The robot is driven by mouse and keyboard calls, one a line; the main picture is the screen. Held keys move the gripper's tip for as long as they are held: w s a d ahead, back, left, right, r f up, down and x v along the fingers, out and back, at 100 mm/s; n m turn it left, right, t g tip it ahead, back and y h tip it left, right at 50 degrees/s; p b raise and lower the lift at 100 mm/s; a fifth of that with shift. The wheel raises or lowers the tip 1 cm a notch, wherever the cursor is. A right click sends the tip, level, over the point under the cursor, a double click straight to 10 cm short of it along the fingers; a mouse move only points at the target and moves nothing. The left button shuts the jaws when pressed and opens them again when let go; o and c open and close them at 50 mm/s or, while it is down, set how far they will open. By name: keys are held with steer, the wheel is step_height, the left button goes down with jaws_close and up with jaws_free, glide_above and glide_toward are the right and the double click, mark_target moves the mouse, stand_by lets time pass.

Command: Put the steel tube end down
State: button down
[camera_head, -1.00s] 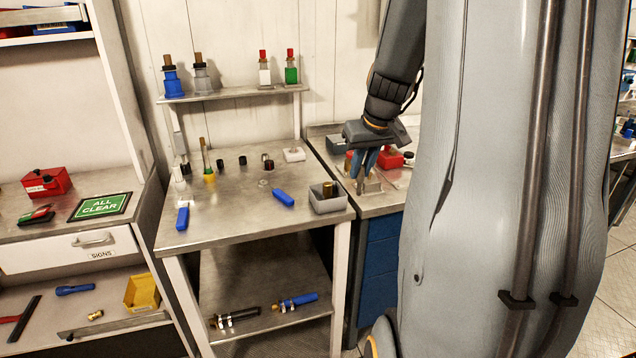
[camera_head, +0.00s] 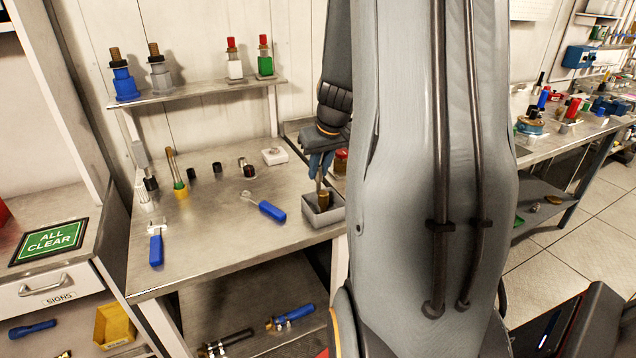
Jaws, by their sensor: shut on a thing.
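My gripper (camera_head: 319,168) points down at the right end of the steel table, above a small grey bin (camera_head: 331,217). Its blue fingers are shut on a thin grey piece, which I take to be the steel tube end (camera_head: 319,184). The piece hangs down toward the bin; I cannot tell whether it touches anything. A brass-coloured cylinder (camera_head: 323,200) stands in the bin just under it. My own arm covers what lies right of the bin.
Blue-handled tools (camera_head: 271,211) and (camera_head: 156,250) lie on the table (camera_head: 215,235). A yellow-based upright (camera_head: 180,189) and several small black pieces stand farther back. A shelf (camera_head: 200,92) holds several fittings. The table's front middle is clear.

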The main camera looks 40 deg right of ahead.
mark_target(320, 178)
steer(key=shift+f, duration=2.2)
steer(key=shift+f+b, duration=0.15)
steer(key=shift+b, duration=0.2)
steer(key=c, duration=1.7)
jaws_free()
steer(key=shift+o, duration=0.2)
